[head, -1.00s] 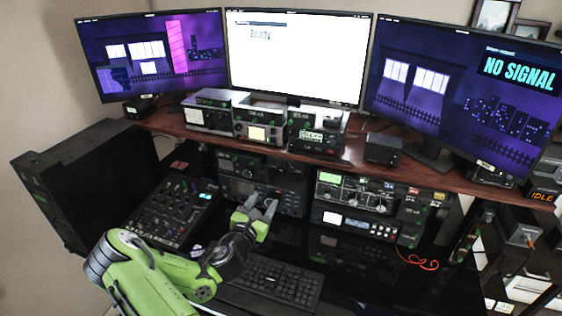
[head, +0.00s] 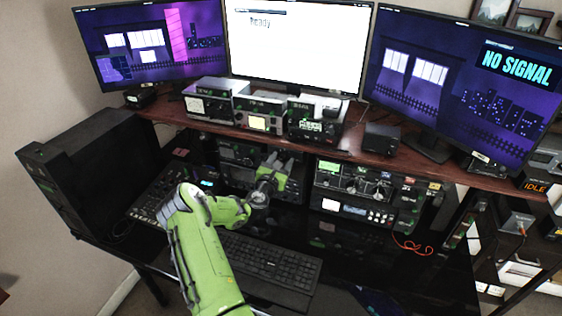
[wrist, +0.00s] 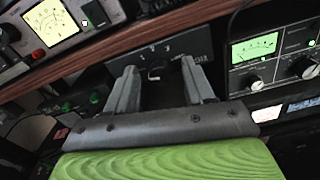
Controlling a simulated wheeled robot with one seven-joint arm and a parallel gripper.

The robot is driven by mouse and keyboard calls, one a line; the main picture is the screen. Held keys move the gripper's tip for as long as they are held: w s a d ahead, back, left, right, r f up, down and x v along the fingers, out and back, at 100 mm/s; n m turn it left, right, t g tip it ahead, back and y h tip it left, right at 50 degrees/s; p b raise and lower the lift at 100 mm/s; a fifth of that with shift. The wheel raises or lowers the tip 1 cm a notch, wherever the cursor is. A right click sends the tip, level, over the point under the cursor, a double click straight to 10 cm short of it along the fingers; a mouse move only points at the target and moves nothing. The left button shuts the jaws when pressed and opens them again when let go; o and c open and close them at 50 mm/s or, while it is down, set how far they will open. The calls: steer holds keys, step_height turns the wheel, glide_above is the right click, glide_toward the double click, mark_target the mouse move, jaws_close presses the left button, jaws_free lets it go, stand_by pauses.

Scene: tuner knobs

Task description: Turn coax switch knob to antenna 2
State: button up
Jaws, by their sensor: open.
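In the wrist view, a dark box with a small knob (wrist: 155,72) sits under the wooden shelf edge. Pale marks show above the knob, too small to read surely, and I cannot tell which one it points to. I take this for the coax switch. My gripper (wrist: 158,68) is open, its two grey fingers on either side of the knob in the picture, with nothing held. The gap in depth to the knob cannot be told. In the head view, my gripper (head: 279,161) is just below the shelf, and the arm hides the knob there.
The wooden shelf (head: 350,151) runs right above my gripper, with several radios and meters on it. A radio stack with a green display (head: 330,168) stands to the right. A mixer (head: 160,190) is to the left. A keyboard (head: 268,258) lies in front.

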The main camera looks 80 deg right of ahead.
jaws_close()
steer(key=shift+f+m+b, duration=0.1)
steer(key=shift+m+b, duration=0.2)
steer(key=shift+m, duration=0.1)
steer(key=m+b, duration=0.2)
steer(key=shift+m, duration=0.4)
steer(key=m+b, duration=0.3)
steer(key=m, duration=0.1)
steer(key=shift+f+m+b, duration=0.1)
steer(key=shift+m+b, duration=0.2)
steer(key=shift+b, duration=0.05)
steer(key=m+b, duration=0.4)
steer(key=shift+s+f, duration=0.1)
steer(key=shift+m+b, duration=1.35)
steer(key=shift+m, duration=0.35)
